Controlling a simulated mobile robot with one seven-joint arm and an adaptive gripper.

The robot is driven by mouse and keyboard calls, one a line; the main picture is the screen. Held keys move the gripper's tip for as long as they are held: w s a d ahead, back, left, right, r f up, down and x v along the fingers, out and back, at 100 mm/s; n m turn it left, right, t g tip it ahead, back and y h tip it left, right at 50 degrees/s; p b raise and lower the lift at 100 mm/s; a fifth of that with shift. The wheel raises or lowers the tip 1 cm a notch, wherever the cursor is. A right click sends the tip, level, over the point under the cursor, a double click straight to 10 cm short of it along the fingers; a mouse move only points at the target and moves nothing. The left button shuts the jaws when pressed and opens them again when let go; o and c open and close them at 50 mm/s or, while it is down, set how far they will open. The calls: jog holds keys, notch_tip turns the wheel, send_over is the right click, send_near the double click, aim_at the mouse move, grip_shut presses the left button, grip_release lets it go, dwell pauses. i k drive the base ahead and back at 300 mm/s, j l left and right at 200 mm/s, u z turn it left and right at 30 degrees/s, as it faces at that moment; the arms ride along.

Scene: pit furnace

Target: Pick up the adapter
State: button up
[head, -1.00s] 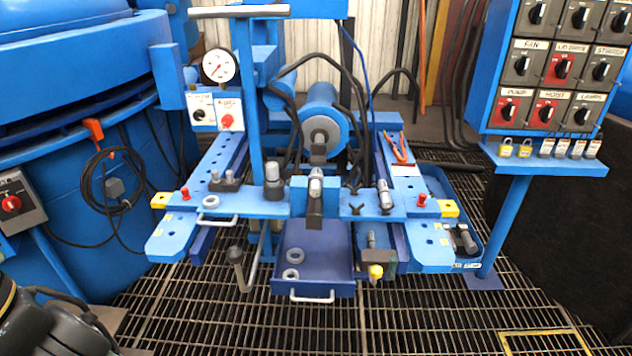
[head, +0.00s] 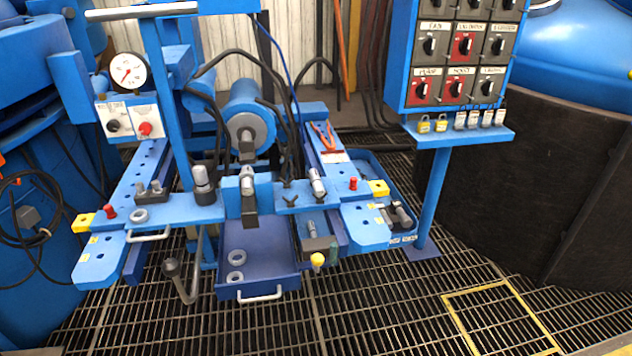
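I cannot tell for sure which part is the adapter. Candidates are small grey metal fittings on the blue machine. A grey cylindrical fitting (head: 204,185) stands upright at the left of the blue crossbar (head: 288,198), and another fitting (head: 317,184) stands to the right of its middle. A dark block (head: 318,242) with a yellow knob sits by the open drawer. My gripper is not in view.
The open blue drawer (head: 262,283) holds two grey rings. A switch panel (head: 459,60) with padlocks hangs at upper right on a post. A pressure gauge (head: 127,71) is at left. Red-handled pliers (head: 324,134) lie on the right rail. Grating floor (head: 380,310) in front is clear.

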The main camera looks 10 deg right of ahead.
aim_at(381, 207)
jog(key=i+z, duration=0.5)
jog(key=i, duration=0.55)
jog(key=l+u, duration=0.3)
jog(key=l, duration=1.05)
jog(key=l+u, duration=0.2)
jog(key=l, duration=0.75)
